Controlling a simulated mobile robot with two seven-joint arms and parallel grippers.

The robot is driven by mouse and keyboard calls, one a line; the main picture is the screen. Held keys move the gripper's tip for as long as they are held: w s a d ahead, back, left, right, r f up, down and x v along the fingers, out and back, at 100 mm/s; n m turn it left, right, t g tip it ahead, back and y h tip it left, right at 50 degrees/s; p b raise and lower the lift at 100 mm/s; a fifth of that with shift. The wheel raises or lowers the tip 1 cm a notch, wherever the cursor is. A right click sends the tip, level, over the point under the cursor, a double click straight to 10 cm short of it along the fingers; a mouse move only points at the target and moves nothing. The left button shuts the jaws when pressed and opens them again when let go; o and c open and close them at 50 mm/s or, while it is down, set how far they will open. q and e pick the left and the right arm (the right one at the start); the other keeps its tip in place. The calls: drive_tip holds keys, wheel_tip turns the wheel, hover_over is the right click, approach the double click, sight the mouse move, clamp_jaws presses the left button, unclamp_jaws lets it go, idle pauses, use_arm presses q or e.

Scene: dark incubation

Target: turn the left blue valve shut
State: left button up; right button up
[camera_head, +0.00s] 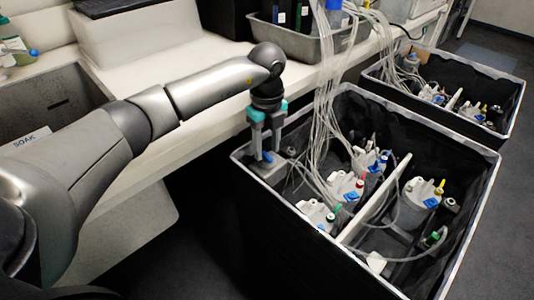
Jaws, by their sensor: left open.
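A small blue valve (267,157) sits on a grey mount at the left corner of the near black-lined crate (243,160). My left gripper (266,153) comes in from the left and points down over this corner. Its two fingers are open, with the blue valve showing between or just behind the tips. I cannot tell whether the fingers touch it. The fingers partly hide the valve, so its handle angle is unclear. My right gripper is not in view.
The near crate holds several white canisters (345,186) with coloured fittings, a white divider bar (376,207) and clear tubes (322,110) rising on its left side. A second crate (453,57) stands behind. A white bench (210,85) with a metal tray (300,42) lies at the back left.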

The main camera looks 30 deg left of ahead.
use_arm(q)
drive_tip(key=shift+f, duration=0.85)
clamp_jaws()
